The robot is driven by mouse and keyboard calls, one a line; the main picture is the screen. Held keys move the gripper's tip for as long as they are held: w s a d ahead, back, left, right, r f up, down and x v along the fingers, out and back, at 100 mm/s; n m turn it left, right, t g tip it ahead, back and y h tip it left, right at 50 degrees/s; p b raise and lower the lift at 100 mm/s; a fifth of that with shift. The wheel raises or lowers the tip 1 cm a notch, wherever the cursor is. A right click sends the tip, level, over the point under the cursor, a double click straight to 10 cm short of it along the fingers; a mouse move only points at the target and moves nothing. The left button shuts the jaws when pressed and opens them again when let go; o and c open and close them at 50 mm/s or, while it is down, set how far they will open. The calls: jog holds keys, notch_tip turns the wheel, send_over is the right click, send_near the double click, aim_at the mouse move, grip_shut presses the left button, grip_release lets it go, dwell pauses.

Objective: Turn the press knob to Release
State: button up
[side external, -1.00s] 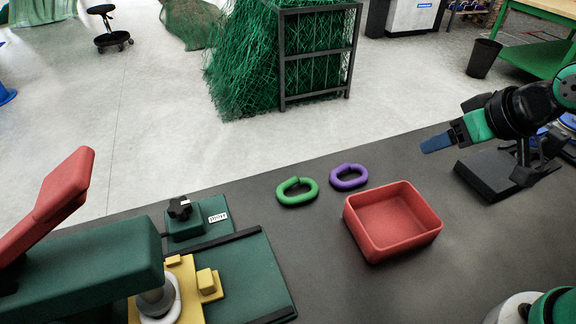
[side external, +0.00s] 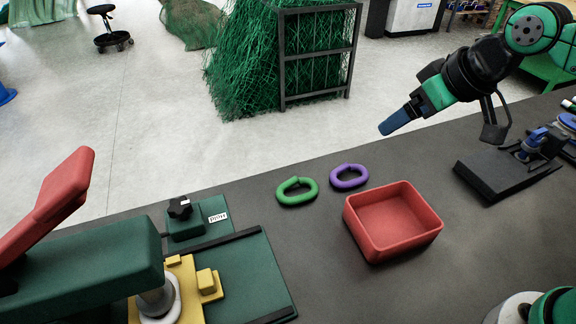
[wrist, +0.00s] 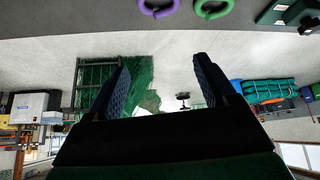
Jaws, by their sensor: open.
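The press knob (side external: 180,207) is a small black knob on a green block at the left of the bench, in the side external view. A small white label (side external: 217,218) with dark lettering lies to its right; I cannot read it surely. The green press with a red lever (side external: 48,203) stands in front of and left of the knob. My gripper (side external: 385,130) is raised at the upper right, well away from the knob, pointing left and down. In the wrist view its two blue fingers (wrist: 158,80) are apart with nothing between them.
A green link (side external: 297,192) and a purple link (side external: 349,177) lie on the dark bench, right of the knob. A red open tray (side external: 351,228) sits nearer. A dark stand (side external: 500,180) is at the right. The bench between knob and tray is mostly clear.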

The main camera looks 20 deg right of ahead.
jog(key=w+a+r+n+g+y, duration=0.15)
jog(key=w+a+n, duration=0.4)
jog(key=a, duration=0.55)
jog(key=n+g+y, duration=0.2)
jog(key=n+g, duration=0.1)
jog(key=n, duration=0.2)
send_near(179, 205)
notch_tip(179, 205, down, 2)
jog(key=shift+n+h, duration=0.25)
jog(key=shift+h, duration=0.1)
jog(key=x, duration=0.2)
jog(key=a+x, duration=0.1)
jog(key=x, duration=0.2)
jog(key=shift+w+a, duration=0.2)
jog(key=shift+w+a+f, duration=0.1)
jog(key=shift+a+f, duration=0.1)
jog(key=shift+f, duration=0.45)
grip_shut()
